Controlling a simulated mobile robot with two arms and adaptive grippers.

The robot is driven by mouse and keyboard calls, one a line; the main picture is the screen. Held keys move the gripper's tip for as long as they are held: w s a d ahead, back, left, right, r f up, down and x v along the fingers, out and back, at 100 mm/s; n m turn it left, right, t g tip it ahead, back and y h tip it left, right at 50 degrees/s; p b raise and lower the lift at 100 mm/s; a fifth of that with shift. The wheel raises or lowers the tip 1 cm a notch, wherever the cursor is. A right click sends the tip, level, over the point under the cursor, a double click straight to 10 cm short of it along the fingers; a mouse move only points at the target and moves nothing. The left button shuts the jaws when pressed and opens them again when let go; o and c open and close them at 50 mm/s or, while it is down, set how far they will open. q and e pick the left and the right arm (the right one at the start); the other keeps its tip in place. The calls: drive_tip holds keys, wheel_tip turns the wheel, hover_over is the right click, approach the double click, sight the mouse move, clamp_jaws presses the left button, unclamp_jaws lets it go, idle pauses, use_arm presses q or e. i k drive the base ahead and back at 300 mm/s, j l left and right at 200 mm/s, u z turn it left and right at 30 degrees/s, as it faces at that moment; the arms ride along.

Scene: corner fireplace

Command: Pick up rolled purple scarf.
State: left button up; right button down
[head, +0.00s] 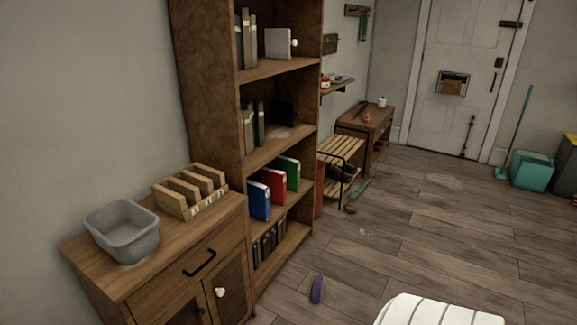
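A small purple roll, which looks like the rolled scarf (317,289), lies on the wooden floor in front of the bookshelf's near end. It sits to the right of the cabinet and to the left of a white ribbed object at the bottom edge. Nothing covers it in the head view. Neither of my grippers shows in the head view.
A wooden cabinet (165,245) holds a grey bin (122,246) and a wooden rack (190,210). A tall bookshelf (205,90) stands beside it. The white ribbed object (440,312) is at the bottom. A teal bucket (531,172) stands far right. The middle floor is mostly clear.

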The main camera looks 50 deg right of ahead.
sight(316, 295)
drive_tip(key=z, duration=2)
drive_tip(key=i+l+u, duration=0.15)
drive_tip(key=i+l, duration=0.45)
drive_tip(key=i, duration=0.2)
